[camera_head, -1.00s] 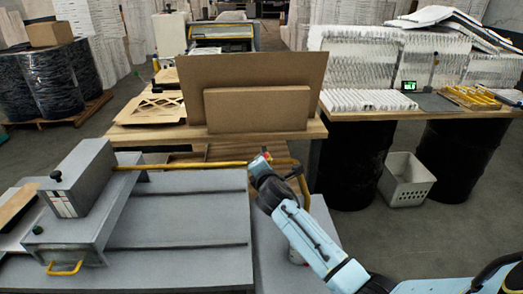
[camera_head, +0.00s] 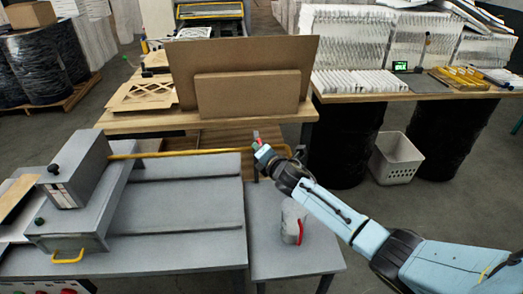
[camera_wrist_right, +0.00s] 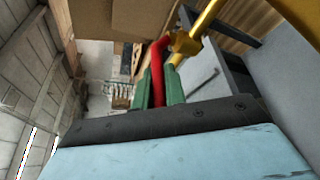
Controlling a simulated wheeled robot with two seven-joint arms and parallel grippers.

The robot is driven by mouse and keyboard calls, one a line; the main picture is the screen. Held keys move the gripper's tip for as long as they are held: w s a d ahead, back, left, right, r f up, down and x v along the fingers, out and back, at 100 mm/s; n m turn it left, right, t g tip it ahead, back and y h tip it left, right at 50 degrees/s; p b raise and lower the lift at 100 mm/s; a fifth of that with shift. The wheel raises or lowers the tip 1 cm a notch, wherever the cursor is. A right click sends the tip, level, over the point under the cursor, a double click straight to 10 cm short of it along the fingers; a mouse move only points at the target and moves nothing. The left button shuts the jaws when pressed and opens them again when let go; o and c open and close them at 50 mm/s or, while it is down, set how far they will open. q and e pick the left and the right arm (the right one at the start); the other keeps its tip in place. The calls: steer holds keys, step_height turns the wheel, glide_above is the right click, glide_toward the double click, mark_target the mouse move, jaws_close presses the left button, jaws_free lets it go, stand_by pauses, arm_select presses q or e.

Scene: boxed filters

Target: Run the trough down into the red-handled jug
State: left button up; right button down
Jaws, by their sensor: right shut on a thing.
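The jug (camera_head: 293,217) is grey with a red handle (camera_head: 300,232). It stands upright on a low grey surface in the head view, below my right forearm. A yellow pipe (camera_head: 190,152) runs along the far side of the grey machine bed (camera_head: 175,220), which may be the trough. My right gripper (camera_head: 260,147) is at the pipe's right end. In the right wrist view its green fingers (camera_wrist_right: 159,90) are shut on a red lever (camera_wrist_right: 157,65) beside a yellow fitting (camera_wrist_right: 185,43). Whether liquid flows is not visible. My left gripper is out of view.
A grey box unit (camera_head: 75,170) with a yellow handle (camera_head: 68,257) stands on the bed's left. A wooden table with brown boards (camera_head: 245,95) is behind the pipe. A white crate (camera_head: 396,158) is on the floor at right. The low surface around the jug is mostly clear.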

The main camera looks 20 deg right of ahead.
steer(key=c, duration=1.5)
jaws_free()
steer(key=shift+o, duration=0.2)
steer(key=v, duration=1.3)
steer(key=shift+s, duration=0.2)
